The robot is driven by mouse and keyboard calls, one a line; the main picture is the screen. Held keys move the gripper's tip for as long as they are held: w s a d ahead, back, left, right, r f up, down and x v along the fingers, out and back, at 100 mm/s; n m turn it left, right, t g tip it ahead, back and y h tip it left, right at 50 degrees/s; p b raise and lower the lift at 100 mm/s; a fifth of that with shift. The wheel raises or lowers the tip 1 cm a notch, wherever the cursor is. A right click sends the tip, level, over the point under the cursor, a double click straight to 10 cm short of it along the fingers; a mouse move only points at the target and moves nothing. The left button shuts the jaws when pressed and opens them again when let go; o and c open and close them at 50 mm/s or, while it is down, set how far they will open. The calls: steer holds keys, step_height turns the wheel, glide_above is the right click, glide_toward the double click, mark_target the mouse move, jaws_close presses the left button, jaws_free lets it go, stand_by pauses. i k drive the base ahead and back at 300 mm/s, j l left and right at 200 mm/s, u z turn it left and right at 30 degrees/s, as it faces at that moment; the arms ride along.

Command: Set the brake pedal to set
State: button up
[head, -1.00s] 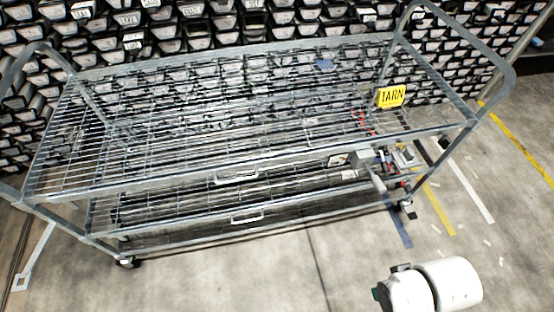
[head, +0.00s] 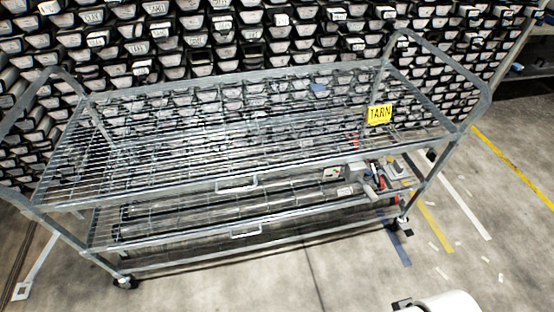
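A grey metal wire-shelf cart (head: 140,202) on casters stands ahead of me. A dark caster (head: 401,226) is under its front right corner, and another caster (head: 125,282) is under its front left corner. I cannot make out a brake pedal or its setting at this size. A grey box with a short handle (head: 359,174) sits at the cart's right front side, with small red and blue parts beside it. My gripper is not in view; only a white part of my own arm shows at the bottom right edge, apart from the cart.
A yellow TARN sign (head: 380,114) is on the cart's right end. Racks of labelled liners (head: 290,35) fill the wall behind the cart. Open concrete floor (head: 320,275) lies in front and to the right, with yellow (head: 432,228) and white floor lines.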

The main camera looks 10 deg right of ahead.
mark_target(407, 231)
steer(key=i+l, duration=0.15)
steer(key=l, duration=0.2)
steer(key=i+l, duration=0.15)
steer(key=l, duration=0.25)
steer(key=i+l, duration=0.15)
steer(key=l, duration=0.2)
steer(key=i+l, duration=0.15)
steer(key=l, duration=0.2)
steer(key=i+l, duration=0.15)
steer(key=l, duration=0.25)
steer(key=i+l, duration=0.2)
steer(key=l, duration=0.15)
steer(key=k+z, duration=0.05)
